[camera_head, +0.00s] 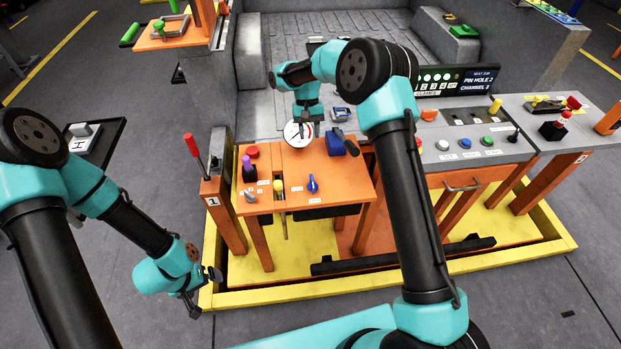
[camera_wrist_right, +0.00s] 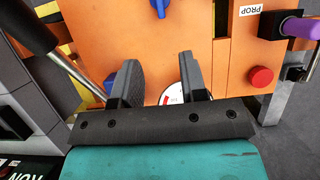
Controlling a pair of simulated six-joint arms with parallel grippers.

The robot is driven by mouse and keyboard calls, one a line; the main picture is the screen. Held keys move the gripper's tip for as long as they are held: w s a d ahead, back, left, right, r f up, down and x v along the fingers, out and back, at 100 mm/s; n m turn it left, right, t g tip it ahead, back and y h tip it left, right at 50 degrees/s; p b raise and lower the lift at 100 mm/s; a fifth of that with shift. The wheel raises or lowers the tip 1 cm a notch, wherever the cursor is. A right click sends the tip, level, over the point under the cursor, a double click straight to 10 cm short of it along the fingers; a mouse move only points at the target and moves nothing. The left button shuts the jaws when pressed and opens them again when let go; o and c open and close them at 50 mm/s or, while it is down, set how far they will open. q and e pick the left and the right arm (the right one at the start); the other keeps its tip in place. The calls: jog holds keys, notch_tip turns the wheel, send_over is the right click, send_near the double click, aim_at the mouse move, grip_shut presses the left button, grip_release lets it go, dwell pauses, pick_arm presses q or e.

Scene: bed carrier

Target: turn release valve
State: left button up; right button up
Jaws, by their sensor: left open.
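A small blue valve handle (camera_head: 312,184) stands on the orange panel (camera_head: 345,175), in its front right part. In the right wrist view the valve handle (camera_wrist_right: 158,7) is cut by the top edge. My right gripper (camera_head: 304,124) is over the back of the panel, beside the round white gauge (camera_head: 297,136). In the right wrist view its fingers (camera_wrist_right: 161,85) are apart with nothing held; the gauge (camera_wrist_right: 173,97) shows between and below them. My left gripper (camera_head: 203,294) is open and empty, low beside the yellow frame's left front corner, away from the panel.
The panel also carries a red button (camera_head: 252,152), a purple-topped lever (camera_head: 247,170), a yellow knob (camera_head: 279,186) and a blue box (camera_head: 337,145). A red-handled lever (camera_head: 193,147) rises at its left. A grey console (camera_head: 465,150) stands to the right.

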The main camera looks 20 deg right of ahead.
aim_at(312, 178)
jog(key=x, duration=1.7)
jog(key=shift+f, duration=0.2)
jog(key=shift+c, duration=0.3)
grip_shut()
